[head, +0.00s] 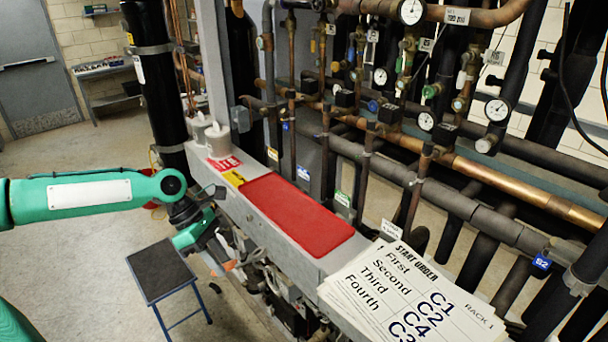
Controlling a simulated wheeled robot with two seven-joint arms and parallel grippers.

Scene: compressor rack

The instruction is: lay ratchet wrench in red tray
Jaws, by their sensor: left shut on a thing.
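The red tray (293,216) is a flat, shallow rectangle on the grey ledge in the middle of the head view, and it looks empty. My left gripper (213,254) is to the left of the tray, at the ledge's near side and low beside it, pointing down. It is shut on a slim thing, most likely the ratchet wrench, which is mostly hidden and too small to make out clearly. No other wrench shows on the ledge. My right gripper is not in view.
Printed sheets (412,298) lie on the ledge right of the tray. White containers (217,139) and red and yellow labels are at its far left. Pipes and gauges (380,77) rise behind. A small black-topped stool (161,270) stands on the floor below my left arm.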

